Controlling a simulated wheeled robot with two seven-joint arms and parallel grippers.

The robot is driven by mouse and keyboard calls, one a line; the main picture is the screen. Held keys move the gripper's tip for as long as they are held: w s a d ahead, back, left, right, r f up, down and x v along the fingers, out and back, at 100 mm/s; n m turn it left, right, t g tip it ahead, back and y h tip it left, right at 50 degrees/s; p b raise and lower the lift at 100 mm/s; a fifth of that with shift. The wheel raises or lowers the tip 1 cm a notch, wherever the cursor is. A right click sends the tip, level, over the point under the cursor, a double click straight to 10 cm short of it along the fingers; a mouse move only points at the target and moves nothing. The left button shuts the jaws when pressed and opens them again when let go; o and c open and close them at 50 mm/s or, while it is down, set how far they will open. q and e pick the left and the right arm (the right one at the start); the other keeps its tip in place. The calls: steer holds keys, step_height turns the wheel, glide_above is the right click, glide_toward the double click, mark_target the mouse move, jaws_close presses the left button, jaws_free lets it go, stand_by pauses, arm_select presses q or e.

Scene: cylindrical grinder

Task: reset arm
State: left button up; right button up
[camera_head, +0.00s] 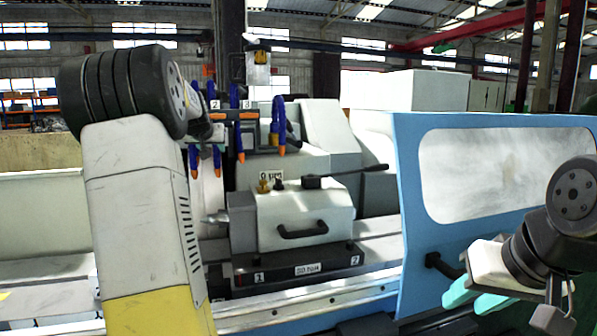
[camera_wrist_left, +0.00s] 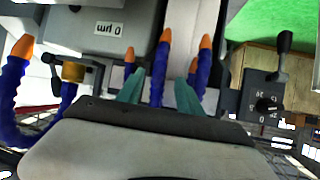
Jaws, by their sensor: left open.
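My left arm rises at the left of the head view, and its wrist bends toward the grinder's coolant nozzles. The left fingers are not clear there. In the left wrist view my left gripper (camera_wrist_left: 157,90) has two teal fingers held apart, with nothing gripped. A blue hose with an orange tip (camera_wrist_left: 161,65) shows between and beyond them; I cannot tell how close. My right gripper (camera_head: 465,302) is at the lower right of the head view. Its teal fingers look apart and empty, in front of the blue door.
The grinder's white headstock (camera_head: 305,215) with a black handle stands in the middle. Blue hoses with orange tips (camera_head: 240,140) hang above and left of it. The blue door (camera_head: 410,210) with a window stands right of centre. A grey rail (camera_head: 310,297) runs along the front.

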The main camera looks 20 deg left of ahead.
arm_select(q)
steer(key=s+d+f+m+g+h, duration=0.1)
steer(key=s+d+h, duration=0.1)
steer(key=s+d, duration=0.7)
steer(key=s+d+f+m+g+h, duration=0.15)
steer(key=s+d, duration=0.35)
steer(key=d, duration=0.9)
steer(key=s+d+f+g+h, duration=0.1)
steer(key=s+d+f, duration=0.3)
steer(key=s, duration=0.3)
steer(key=s+d+f+m+h, duration=0.1)
steer(key=s+d+f, duration=0.3)
steer(key=s, duration=0.4)
steer(key=s+d+f+m+g+h, duration=0.1)
steer(key=s+d+f, duration=0.3)
steer(key=s, duration=0.3)
steer(key=shift+s+d+g, duration=0.35)
steer(key=shift+d, duration=0.05)
